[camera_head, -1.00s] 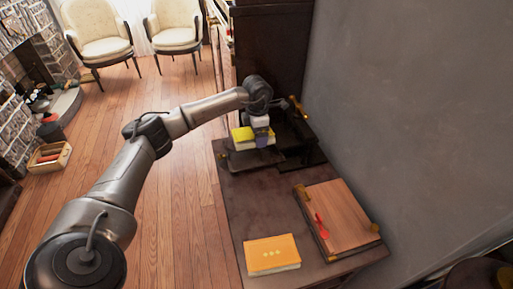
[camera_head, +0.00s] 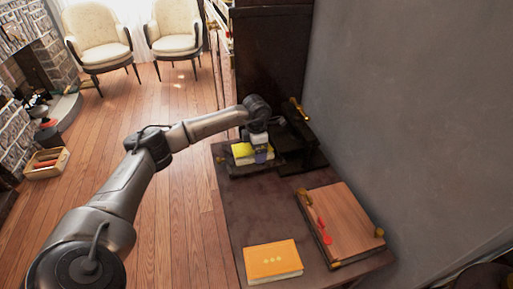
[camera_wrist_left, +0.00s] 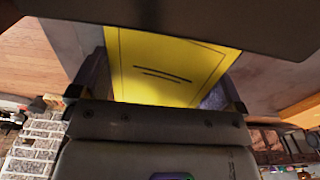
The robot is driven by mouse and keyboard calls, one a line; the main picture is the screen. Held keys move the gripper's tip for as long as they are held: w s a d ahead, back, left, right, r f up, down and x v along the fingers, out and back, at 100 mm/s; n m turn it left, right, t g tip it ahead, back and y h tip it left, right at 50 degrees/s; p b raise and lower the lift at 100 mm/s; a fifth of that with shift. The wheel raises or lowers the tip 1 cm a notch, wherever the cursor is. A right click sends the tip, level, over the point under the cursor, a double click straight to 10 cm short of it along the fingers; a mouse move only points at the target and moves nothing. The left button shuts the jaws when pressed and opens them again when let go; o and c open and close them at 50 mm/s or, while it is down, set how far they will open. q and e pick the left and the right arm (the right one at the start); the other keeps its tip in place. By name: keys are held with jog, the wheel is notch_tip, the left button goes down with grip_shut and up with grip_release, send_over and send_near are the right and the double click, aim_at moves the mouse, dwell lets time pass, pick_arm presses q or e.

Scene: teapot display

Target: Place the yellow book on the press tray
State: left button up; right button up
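The yellow book (camera_head: 242,150) is at the far end of the dark table, at the press. My left gripper (camera_head: 261,154) is over it, with its fingers on both sides of the book. In the left wrist view the yellow cover (camera_wrist_left: 165,65) fills the space between the fingers (camera_wrist_left: 160,90), and the gripper looks shut on it. The dark press tray (camera_head: 236,171) shows at its front edge under the book. The book looks low over or on the tray; I cannot tell if it touches. My right gripper is not in view.
The dark press frame (camera_head: 302,145) with a brass handle (camera_head: 298,108) stands right of the gripper by the wall. An orange book (camera_head: 273,260) lies at the table's near edge. A wooden board (camera_head: 343,222) with a red item (camera_head: 321,230) lies to its right. The table middle is clear.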

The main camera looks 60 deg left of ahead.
pick_arm(q)
jog(key=shift+o, duration=0.4)
jog(key=shift+r, duration=0.2)
notch_tip(320, 180, up, 12)
jog(key=p, duration=0.5)
